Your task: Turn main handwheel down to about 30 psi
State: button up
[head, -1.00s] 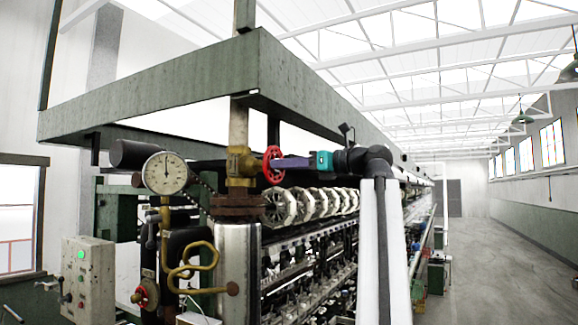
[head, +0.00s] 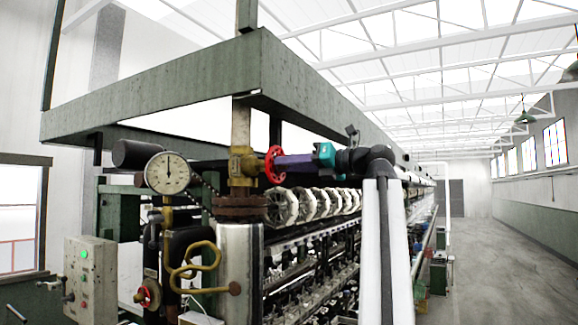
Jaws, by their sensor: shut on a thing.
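The red main handwheel (head: 274,166) stands on the right side of a brass valve (head: 242,166) on the vertical steam pipe. My gripper (head: 288,164) reaches in from the right, its purple-grey fingers at the wheel's rim and shut on it. The fingers hide part of the wheel. The round white pressure gauge (head: 168,172) is to the left of the valve. Its dark needle points about straight up; the numbers are too small to read.
A green overhead beam frame (head: 190,85) hangs above the valve. A second, smaller red handwheel (head: 148,293) sits low at the left, near a curled brass pipe (head: 190,262). A control box (head: 90,280) stands at far left.

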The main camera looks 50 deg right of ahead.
jog(key=shift+m, duration=0.8)
jog(key=o, duration=0.9)
jog(key=shift+c, duration=0.2)
jog(key=v, duration=0.3)
